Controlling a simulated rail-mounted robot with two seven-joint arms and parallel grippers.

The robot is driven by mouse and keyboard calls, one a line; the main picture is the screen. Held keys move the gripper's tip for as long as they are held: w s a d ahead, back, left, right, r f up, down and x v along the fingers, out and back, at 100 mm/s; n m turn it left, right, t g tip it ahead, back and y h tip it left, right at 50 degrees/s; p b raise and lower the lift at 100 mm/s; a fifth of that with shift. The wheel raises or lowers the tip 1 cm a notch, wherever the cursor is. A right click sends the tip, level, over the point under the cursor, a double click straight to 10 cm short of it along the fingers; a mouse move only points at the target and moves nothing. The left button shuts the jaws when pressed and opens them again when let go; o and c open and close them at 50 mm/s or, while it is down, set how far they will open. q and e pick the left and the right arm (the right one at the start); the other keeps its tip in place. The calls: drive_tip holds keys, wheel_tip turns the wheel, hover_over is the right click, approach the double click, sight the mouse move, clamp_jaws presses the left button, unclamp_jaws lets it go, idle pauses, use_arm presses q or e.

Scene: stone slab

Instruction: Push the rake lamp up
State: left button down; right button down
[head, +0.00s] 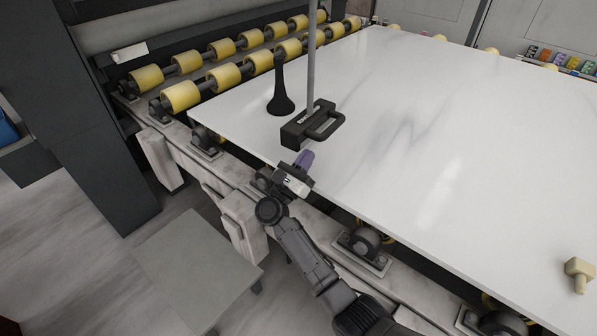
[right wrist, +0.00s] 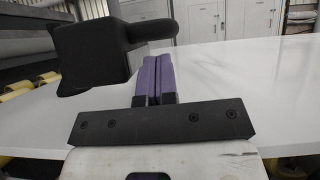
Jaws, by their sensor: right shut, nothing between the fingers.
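The rake lamp appears to be the black block with a loop handle (head: 312,125) on a thin upright grey pole, over the near left part of the slab. My right gripper (head: 305,157) is just below and in front of that block in the head view. Its purple fingers (right wrist: 153,78) are shut together with nothing between them. In the right wrist view the black block (right wrist: 92,52) fills the upper left, and its rounded bar reaches right, above the fingertips. I cannot tell whether the fingers touch it. My left gripper is not in view.
A large white stone slab (head: 430,130) lies on a roller frame with yellow rollers (head: 181,96). A black cone-shaped piece (head: 281,92) stands beside the pole. A small beige knob-like object (head: 579,270) is at the right. The slab's middle is clear.

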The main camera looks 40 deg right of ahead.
sight(312, 125)
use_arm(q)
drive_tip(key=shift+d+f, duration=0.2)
use_arm(e)
drive_tip(key=shift+x, duration=1.25)
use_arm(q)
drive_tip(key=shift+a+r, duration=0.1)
use_arm(e)
drive_tip(key=shift+r, duration=0.1)
